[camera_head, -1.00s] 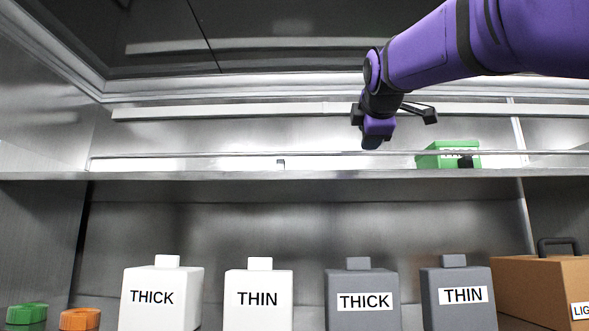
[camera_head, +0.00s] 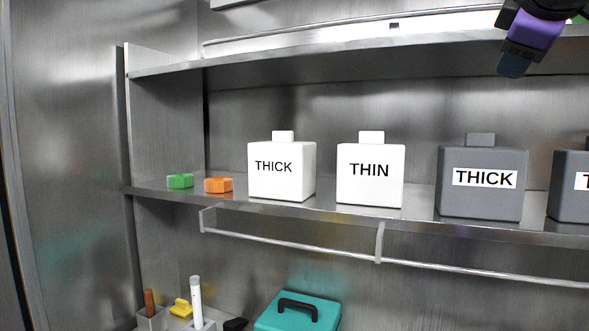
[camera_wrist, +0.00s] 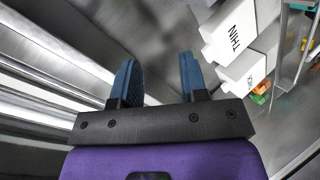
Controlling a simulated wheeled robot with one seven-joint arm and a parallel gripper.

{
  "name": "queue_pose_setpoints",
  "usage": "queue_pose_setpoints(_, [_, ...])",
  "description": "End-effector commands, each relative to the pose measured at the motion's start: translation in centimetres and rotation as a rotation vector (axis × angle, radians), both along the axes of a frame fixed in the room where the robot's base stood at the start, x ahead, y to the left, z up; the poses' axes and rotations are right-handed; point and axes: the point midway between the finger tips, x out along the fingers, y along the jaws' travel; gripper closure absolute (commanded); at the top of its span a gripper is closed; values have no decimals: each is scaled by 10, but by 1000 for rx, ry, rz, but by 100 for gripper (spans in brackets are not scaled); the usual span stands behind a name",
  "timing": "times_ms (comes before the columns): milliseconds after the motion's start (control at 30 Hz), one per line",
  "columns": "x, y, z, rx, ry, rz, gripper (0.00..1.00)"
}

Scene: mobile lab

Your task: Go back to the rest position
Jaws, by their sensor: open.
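My gripper (camera_head: 512,66) shows at the top right of the head view, in front of the upper shelf's edge. In the wrist view its two blue fingers (camera_wrist: 158,80) stand apart with nothing between them. The gripper is open and empty. In the wrist view the white containers lie beyond the fingers to the right, apart from them. Most of my arm is out of the head view.
A middle shelf (camera_head: 330,213) carries a green block (camera_head: 180,181), an orange block (camera_head: 218,185), white THICK (camera_head: 281,180) and THIN (camera_head: 370,185) containers and a grey THICK container (camera_head: 480,200). Below are a rail (camera_head: 300,247), a teal toolbox (camera_head: 299,318) and a white tube (camera_head: 195,295).

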Motion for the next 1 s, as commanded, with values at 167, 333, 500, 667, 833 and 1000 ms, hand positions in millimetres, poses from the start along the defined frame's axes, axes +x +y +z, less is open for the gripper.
queue_pose_setpoints(167, [-42, 17, -108, 328, 119, -112, 60])
queue_pose_setpoints(333, [-89, 29, -206, 593, 248, -265, 60])
queue_pose_setpoints(500, [-129, 37, -279, 761, 359, -412, 60])
queue_pose_setpoints(667, [-150, 40, -312, 828, 409, -490, 60])
queue_pose_setpoints(833, [-154, 40, -318, 842, 418, -510, 60])
queue_pose_setpoints(1000, [-153, 40, -317, 841, 417, -509, 60])
